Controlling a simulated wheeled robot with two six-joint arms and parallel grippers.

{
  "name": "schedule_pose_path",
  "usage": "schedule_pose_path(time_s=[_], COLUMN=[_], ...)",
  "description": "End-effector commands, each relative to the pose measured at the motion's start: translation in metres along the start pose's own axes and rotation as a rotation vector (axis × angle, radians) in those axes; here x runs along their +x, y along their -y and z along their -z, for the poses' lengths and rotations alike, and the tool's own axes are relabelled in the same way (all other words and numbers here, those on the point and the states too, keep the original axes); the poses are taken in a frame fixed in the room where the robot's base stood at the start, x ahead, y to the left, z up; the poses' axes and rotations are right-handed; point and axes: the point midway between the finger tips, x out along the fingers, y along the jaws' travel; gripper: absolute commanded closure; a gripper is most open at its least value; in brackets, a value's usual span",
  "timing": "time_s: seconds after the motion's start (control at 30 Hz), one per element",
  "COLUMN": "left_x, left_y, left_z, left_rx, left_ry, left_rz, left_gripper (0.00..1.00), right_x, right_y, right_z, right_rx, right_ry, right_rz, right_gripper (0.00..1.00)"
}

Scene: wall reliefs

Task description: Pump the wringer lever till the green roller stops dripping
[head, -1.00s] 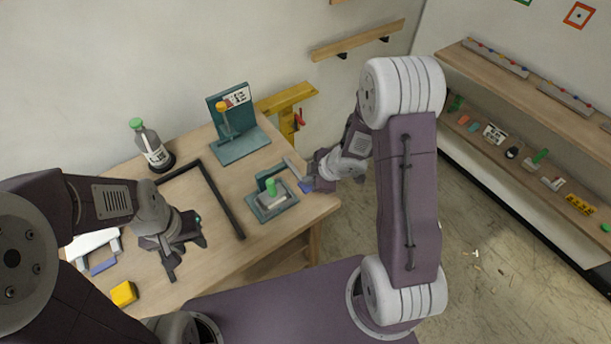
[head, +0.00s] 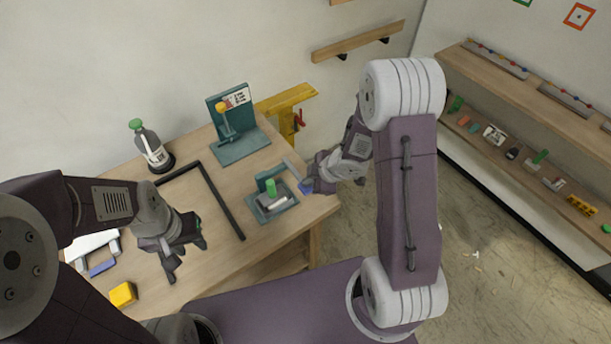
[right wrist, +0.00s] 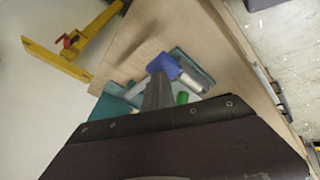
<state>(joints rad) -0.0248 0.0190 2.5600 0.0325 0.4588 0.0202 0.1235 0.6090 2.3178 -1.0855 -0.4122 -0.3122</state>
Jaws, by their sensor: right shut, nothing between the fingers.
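A small teal device (head: 287,205) stands near the table's right end, with a green cylinder (head: 271,187) over a grey block; the cylinder shows in the right wrist view (right wrist: 182,98). It looks like the wringer and its green roller; drips are too small to tell. A pale bar (head: 291,168) and a blue grip (head: 306,187), probably the lever, are beside it. My right gripper (head: 314,183) is shut and empty at the blue grip, which shows just beyond the fingers in the wrist view (right wrist: 165,66); contact is unclear. My left gripper (head: 187,258) is open and empty above the table.
A teal stand (head: 240,148) with an orange-knobbed post is at the back. A green-capped bottle (head: 149,145), a black angled bar (head: 222,202) and a yellow block (head: 123,294) are on the table. A yellow bracket (head: 286,98) is on the wall. Shelves (head: 530,95) stand right.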

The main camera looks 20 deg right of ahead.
Motion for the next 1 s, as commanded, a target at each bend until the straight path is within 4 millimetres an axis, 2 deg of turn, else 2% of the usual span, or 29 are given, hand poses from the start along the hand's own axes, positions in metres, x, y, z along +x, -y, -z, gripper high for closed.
schedule_pose_path(time_s=[1.0], left_x=[-0.063], left_y=[-0.001], left_z=[0.006], left_rx=[0.000], left_ry=[0.000], left_rz=[0.000], left_gripper=[0.64], right_x=[-0.040], right_y=[-0.028], right_z=[0.028], right_rx=[0.000], right_ry=[0.000], right_rz=[0.000], right_gripper=[1.00])
